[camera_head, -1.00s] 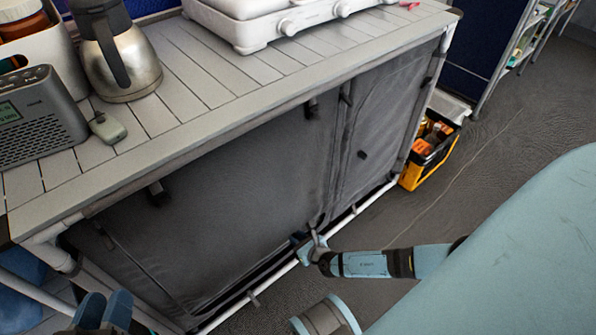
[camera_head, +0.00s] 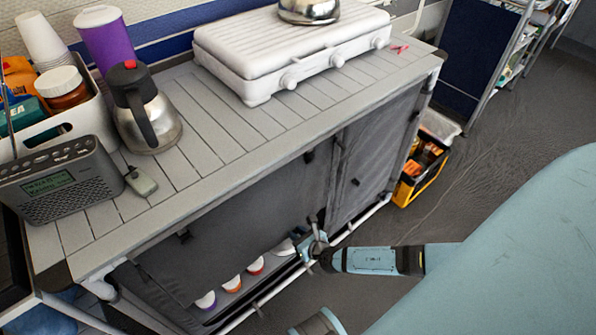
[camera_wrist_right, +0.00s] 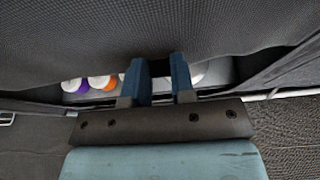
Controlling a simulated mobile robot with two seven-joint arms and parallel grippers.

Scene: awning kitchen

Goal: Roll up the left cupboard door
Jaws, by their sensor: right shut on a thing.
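The left cupboard door (camera_head: 245,215) is a dark grey fabric panel below the counter. Its lower edge is raised off the bottom rail, and the gap shows several white items with purple and orange bands inside. My right gripper (camera_head: 311,245) is at the right end of that lower edge and is shut on the fabric. My left gripper is not in view.
The right cupboard door (camera_head: 375,155) hangs down beside it. A radio (camera_head: 60,185), a steel jug (camera_head: 148,115) and a white stove (camera_head: 290,55) stand on the counter (camera_head: 215,150). A yellow-black crate (camera_head: 420,175) is on the floor at the right end.

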